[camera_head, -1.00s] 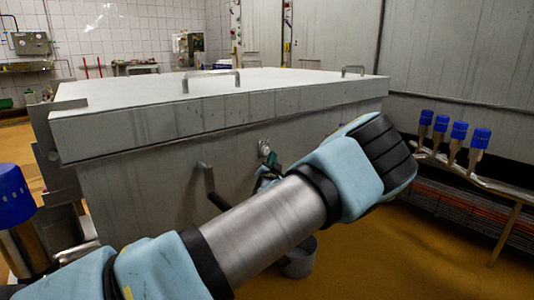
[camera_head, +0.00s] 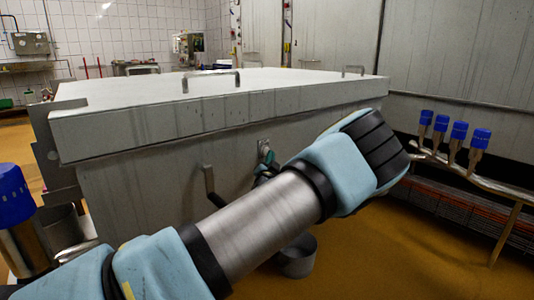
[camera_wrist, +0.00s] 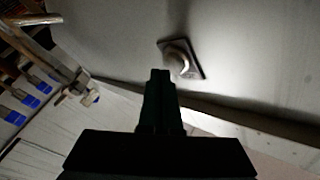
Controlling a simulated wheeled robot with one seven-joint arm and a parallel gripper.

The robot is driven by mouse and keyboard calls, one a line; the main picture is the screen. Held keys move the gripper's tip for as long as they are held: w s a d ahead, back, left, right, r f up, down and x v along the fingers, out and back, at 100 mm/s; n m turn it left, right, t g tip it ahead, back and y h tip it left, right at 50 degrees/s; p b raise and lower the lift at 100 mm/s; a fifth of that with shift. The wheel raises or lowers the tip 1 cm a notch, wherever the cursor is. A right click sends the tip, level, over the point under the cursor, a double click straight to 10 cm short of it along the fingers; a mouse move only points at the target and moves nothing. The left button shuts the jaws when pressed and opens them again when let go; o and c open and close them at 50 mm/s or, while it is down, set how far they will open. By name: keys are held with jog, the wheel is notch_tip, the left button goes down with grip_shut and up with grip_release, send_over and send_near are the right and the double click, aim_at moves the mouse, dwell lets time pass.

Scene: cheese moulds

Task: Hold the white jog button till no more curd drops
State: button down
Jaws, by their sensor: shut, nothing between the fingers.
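A small plate with a rounded pale knob (camera_wrist: 180,62), which looks like the jog button, sits on the grey wall of the big vat. In the head view the same plate (camera_head: 264,146) shows small on the vat's front, partly hidden by my gripper. My gripper (camera_wrist: 161,73) is shut and empty. In the wrist view its tips appear just left of and below the knob; I cannot tell whether they touch it. No curd shows in any view.
The pale-topped vat (camera_head: 120,135) fills the middle. A dark lever handle (camera_head: 210,185) sticks out left of the button. A grey bucket (camera_head: 297,262) stands on the floor below. A pipe rack with several blue-capped valves (camera_head: 459,130) stands at the right.

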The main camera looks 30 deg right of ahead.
jog(key=shift+w+a, duration=0.15)
jog(key=shift+w, duration=0.35)
dwell(2.4)
jog(key=shift+s, duration=0.15)
dwell(1.9)
jog(key=shift+s+d, duration=0.2)
jog(key=shift+s, duration=0.55)
jog(key=shift+s+d, duration=0.25)
jog(key=shift+s, duration=1)
jog(key=shift+s+d, duration=0.2)
jog(key=shift+s, duration=1.05)
